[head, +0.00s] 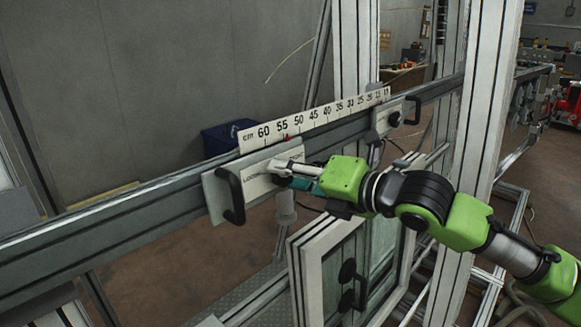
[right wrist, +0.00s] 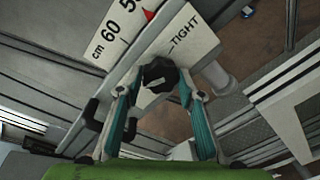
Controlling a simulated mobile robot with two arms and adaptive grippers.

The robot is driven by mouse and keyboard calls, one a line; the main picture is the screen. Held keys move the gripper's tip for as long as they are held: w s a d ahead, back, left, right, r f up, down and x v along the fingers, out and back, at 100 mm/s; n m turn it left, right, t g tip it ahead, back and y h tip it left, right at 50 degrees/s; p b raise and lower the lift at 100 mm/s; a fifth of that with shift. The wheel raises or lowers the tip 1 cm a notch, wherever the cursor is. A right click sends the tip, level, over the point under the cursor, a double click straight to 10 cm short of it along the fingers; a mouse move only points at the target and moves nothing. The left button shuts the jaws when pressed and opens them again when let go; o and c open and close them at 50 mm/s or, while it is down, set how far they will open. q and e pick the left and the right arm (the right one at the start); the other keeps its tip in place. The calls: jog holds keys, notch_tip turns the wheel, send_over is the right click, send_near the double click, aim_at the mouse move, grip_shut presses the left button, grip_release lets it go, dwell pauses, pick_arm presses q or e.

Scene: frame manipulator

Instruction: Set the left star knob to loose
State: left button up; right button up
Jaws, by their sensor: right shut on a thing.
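The left star knob (right wrist: 160,74) is black and sits on the white plate of the left carriage (head: 218,194). In the right wrist view my right gripper (right wrist: 160,84) has its two fingers on either side of the knob, shut on it. In the head view my right gripper (head: 284,173) reaches the plate from the right and hides the knob. The plate reads "LOOSE" at its left in the head view and "TIGHT" (right wrist: 185,36) in the right wrist view. My left gripper is not in view.
A black handle (head: 234,196) stands out from the left end of the carriage. A cm ruler (head: 315,118) runs along the rail above. A second carriage (head: 388,118) with its own knob sits further right. A framed panel with black handles (head: 348,272) hangs below.

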jog(key=shift+r+n+p, duration=0.1)
jog(key=shift+n+p, duration=0.45)
jog(key=shift+n, duration=0.35)
jog(key=o, duration=1.1)
jog(key=shift+s+d, duration=0.15)
jog(key=v, duration=1.1)
jog(key=shift+s, duration=0.35)
